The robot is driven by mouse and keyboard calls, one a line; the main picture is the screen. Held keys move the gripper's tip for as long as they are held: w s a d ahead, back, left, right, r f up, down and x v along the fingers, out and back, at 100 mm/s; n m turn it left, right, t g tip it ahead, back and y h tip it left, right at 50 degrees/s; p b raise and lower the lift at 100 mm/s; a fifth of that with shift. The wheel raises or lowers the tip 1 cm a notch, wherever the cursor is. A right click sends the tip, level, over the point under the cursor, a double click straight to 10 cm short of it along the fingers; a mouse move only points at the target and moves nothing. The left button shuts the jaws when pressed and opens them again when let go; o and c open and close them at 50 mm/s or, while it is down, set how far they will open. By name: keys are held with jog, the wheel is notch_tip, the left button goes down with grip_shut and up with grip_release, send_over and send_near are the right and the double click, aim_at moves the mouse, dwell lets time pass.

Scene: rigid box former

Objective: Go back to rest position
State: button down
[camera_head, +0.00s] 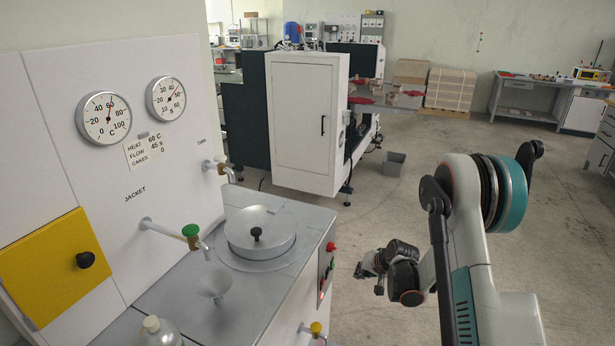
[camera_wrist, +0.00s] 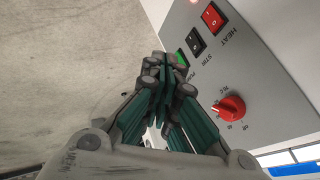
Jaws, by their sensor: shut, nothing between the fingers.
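My gripper (camera_head: 368,272) is in the air in front of the machine's control panel (camera_head: 327,262), at the right of the cabinet. In the wrist view my gripper (camera_wrist: 168,72) has its fingertips together with nothing between them. They overlap the edge of the panel in the picture, near a green switch (camera_wrist: 182,58) that they partly hide. I cannot tell whether they touch it. My arm (camera_head: 460,220) reaches forward on the right side of the head view.
The panel carries a red HEAT switch (camera_wrist: 213,17), a black STIR switch (camera_wrist: 195,40) and a red knob (camera_wrist: 232,107). Open floor (camera_head: 420,200) lies to the right.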

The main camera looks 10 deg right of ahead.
jog(key=s+a+r+n, duration=0.15)
jog(key=s+r, duration=0.25)
jog(key=r, duration=0.5)
jog(key=s+a+r+h, duration=0.1)
jog(key=s+a+r, duration=0.1)
jog(key=s+r, duration=0.5)
jog(key=s+a+r+n, duration=0.1)
jog(key=s+r, duration=0.1)
jog(key=r, duration=0.9)
jog(key=s+a+r+n+h, duration=0.1)
jog(key=s+r, duration=0.2)
jog(key=s, duration=1)
jog(key=s+a+r+n+h, duration=0.1)
jog(key=s+r, duration=0.2)
jog(key=s, duration=1)
jog(key=shift+r+n, duration=0.1)
jog(key=shift+n, duration=0.15)
